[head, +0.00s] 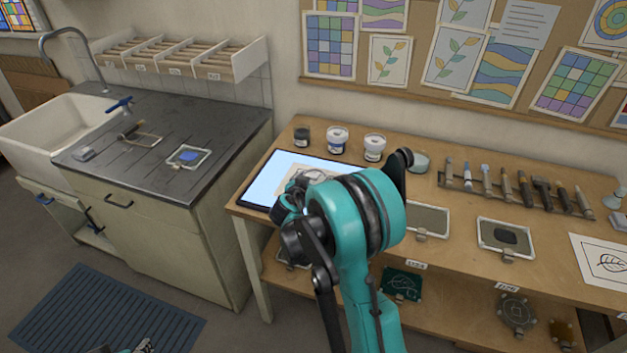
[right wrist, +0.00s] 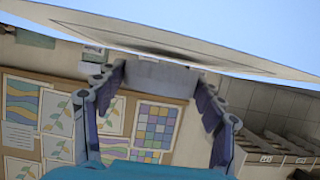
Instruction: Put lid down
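My right gripper (head: 300,185) is low over the bright light pad (head: 262,178), largely hidden by my own wrist in the head view. In the right wrist view its two fingers (right wrist: 160,85) stand apart with a pale grey, flat-sided piece (right wrist: 160,74) spanning their tips; it looks like the lid, held close to the sheet on the pad. A dark jar (head: 302,137) and two white-topped jars, one with a blue label (head: 337,139) and one with a dark label (head: 374,147), stand behind the pad. Only a small part of my left gripper (head: 140,346) shows at the bottom edge.
A pale round dish (head: 420,162) stands right of the jars. A tool rack (head: 520,190) and framed glass pieces (head: 505,237) lie farther right on the wooden bench. Pinned sheets cover the wall board.

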